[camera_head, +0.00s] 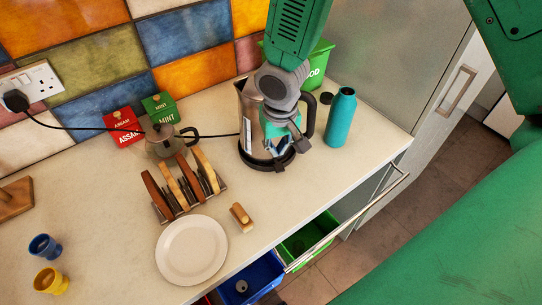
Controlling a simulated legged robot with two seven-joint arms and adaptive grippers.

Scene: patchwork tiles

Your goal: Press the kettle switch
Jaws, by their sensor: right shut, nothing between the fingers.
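A silver kettle (246,118) with a black handle stands upright on its dark base (259,161) near the back of the counter. My right gripper (287,147) comes down from the top and is shut, with nothing in it. It overlaps the right front of the kettle, low down beside the handle, with its fingertips close above the base. I cannot tell whether it touches the kettle. The kettle switch is not visible; the gripper covers that side. My left gripper is not in view.
A teal bottle (341,118) stands close right of the kettle, with a green bin (319,66) behind. A glass teapot (162,143), a toast rack (187,186) and a white plate (191,250) are to the left. An open drawer (308,236) lies below the counter's front edge.

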